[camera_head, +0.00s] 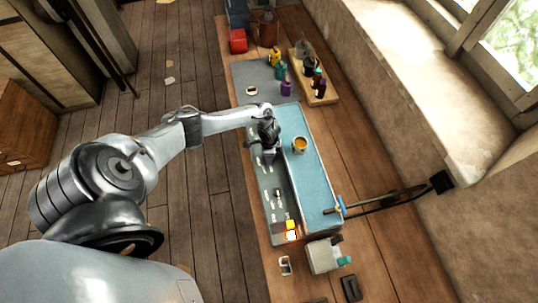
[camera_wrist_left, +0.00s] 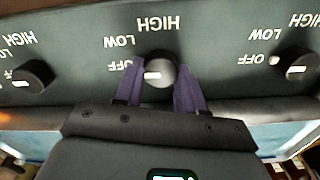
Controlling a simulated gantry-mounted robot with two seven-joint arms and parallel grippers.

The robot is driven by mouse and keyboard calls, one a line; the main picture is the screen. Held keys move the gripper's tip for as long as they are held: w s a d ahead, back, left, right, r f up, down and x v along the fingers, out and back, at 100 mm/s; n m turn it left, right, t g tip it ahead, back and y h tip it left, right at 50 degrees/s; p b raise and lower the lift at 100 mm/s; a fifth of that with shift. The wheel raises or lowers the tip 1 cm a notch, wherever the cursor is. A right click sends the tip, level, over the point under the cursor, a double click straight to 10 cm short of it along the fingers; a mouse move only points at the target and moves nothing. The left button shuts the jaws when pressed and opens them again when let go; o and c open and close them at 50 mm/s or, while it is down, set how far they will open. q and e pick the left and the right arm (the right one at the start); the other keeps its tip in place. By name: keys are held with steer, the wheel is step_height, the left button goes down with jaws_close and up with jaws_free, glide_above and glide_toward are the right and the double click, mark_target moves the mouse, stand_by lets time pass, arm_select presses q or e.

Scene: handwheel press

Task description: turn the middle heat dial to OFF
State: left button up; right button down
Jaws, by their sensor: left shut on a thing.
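The middle heat dial (camera_wrist_left: 160,69) is a dark round knob on the dark panel (camera_wrist_left: 75,58) in the left wrist view, where the lettering appears upside down. Its white mark lies on the left side of its face, toward the OFF label. My left gripper (camera_wrist_left: 160,85) has its purple fingers on both sides of this dial and is shut on it. In the head view my left gripper (camera_head: 268,158) is over the grey control strip (camera_head: 274,187); the arm hides the dial there. My right gripper is not in view.
Two more dials, left (camera_wrist_left: 34,76) and right (camera_wrist_left: 296,70), flank the middle one. A yellow block (camera_head: 290,225) sits at the strip's near end. Small bottles stand on a wooden tray (camera_head: 326,98) farther back.

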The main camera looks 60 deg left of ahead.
arm_select(q)
steer(key=o, duration=1.1)
steer(key=shift+c, duration=0.2)
steer(key=shift+r, duration=0.1)
step_height(320, 180, up, 11)
steer(key=p, duration=0.1)
steer(key=shift+f, duration=0.2)
